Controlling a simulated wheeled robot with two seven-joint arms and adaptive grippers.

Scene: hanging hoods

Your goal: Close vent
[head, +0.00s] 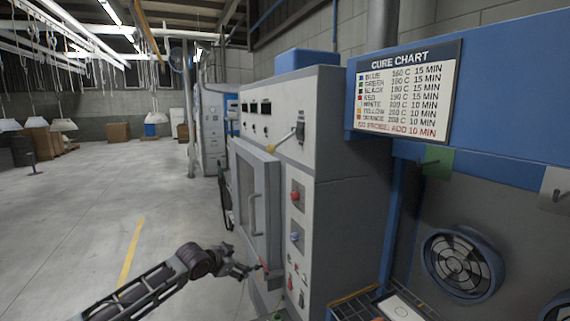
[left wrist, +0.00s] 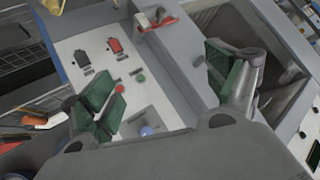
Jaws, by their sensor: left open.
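A grey oven-like cabinet (head: 340,150) stands ahead, with a windowed door (head: 252,190) and a bar handle. No part is labelled as a vent. A lever with a yellowish knob (head: 271,149) sticks out from the upper front. A small red-ended lever (head: 265,267) is low by the door; in the left wrist view a red lever (left wrist: 162,22) shows beyond the fingers. My left gripper (head: 252,271) is low in front of the cabinet, near that red lever. In the left wrist view its green-padded fingers (left wrist: 165,88) are apart, with nothing between them. My right gripper is out of view.
The front panel has a red button (head: 295,196), a blue knob (head: 294,237) and small switches (head: 290,283). A cure chart (head: 404,92) and a round fan (head: 462,264) are at right. Open floor (head: 70,210) with a yellow line lies left.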

